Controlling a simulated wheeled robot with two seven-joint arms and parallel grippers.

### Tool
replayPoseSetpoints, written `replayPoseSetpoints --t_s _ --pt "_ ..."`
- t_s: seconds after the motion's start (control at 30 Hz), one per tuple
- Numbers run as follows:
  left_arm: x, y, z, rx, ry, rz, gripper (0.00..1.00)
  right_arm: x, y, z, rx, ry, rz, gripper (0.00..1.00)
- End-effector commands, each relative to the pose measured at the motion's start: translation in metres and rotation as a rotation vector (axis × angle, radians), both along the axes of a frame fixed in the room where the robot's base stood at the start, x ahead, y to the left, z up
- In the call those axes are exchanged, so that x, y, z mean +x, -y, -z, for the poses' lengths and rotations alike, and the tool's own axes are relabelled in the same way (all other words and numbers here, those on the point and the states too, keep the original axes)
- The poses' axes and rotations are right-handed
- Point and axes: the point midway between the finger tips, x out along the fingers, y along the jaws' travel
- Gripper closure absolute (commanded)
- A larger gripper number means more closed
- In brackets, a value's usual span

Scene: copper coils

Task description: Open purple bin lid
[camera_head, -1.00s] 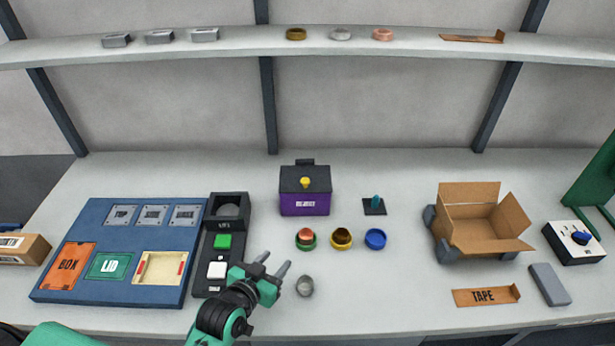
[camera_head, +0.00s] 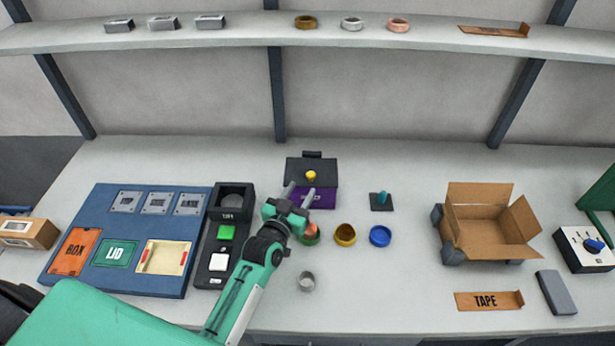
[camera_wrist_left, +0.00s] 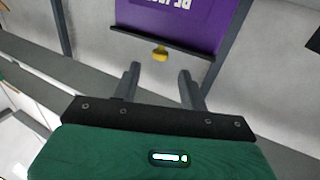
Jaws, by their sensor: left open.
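The purple bin (camera_head: 324,200) stands toward the back middle of the table, with its dark lid (camera_head: 311,167) closed and a yellow knob (camera_head: 311,176) on the lid. My left gripper (camera_head: 299,191) is open and empty, in front of the bin, and covers part of its front. In the left wrist view the fingers (camera_wrist_left: 158,80) point toward the yellow knob (camera_wrist_left: 160,52), which shows between and beyond them, apart from both. The purple front (camera_wrist_left: 185,25) fills the top of that view. My right gripper is not in view.
A teal peg (camera_head: 382,197) stands right of the bin. A black button panel (camera_head: 222,250) is on the left, an open cardboard box (camera_head: 490,237) on the right.

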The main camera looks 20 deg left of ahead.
Motion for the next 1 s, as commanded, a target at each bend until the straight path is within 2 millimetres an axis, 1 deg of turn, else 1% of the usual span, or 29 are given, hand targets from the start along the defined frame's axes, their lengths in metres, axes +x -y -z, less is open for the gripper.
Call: replayPoseSetpoints --t_s 0.03,0.1,0.3,0.5,0.73,0.77,0.8,0.97,1.0 --pt "0.010 0.001 -0.003 -0.001 0.001 0.000 0.57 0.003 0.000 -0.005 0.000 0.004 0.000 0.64" --pt "0.021 0.002 -0.003 0.000 0.001 0.000 0.57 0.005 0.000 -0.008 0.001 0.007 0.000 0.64" --pt "0.043 0.005 -0.001 0.001 0.000 0.000 0.57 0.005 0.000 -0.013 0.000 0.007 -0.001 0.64" --pt "0.051 0.006 0.000 0.000 0.000 0.000 0.57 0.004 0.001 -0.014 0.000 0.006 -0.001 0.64" --pt "0.051 0.006 0.000 0.000 0.000 0.000 0.57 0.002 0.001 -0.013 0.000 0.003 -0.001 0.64" --pt "0.051 0.006 0.000 0.000 0.000 0.000 0.61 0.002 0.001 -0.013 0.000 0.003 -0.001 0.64" --pt "0.051 0.006 0.000 0.000 0.000 0.000 0.68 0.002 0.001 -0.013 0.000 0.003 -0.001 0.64" --pt "0.051 0.006 0.000 0.000 -0.001 0.000 1.00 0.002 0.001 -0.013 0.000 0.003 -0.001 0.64" --pt "0.051 0.006 0.000 0.000 -0.001 0.000 1.00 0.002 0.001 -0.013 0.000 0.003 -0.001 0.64"
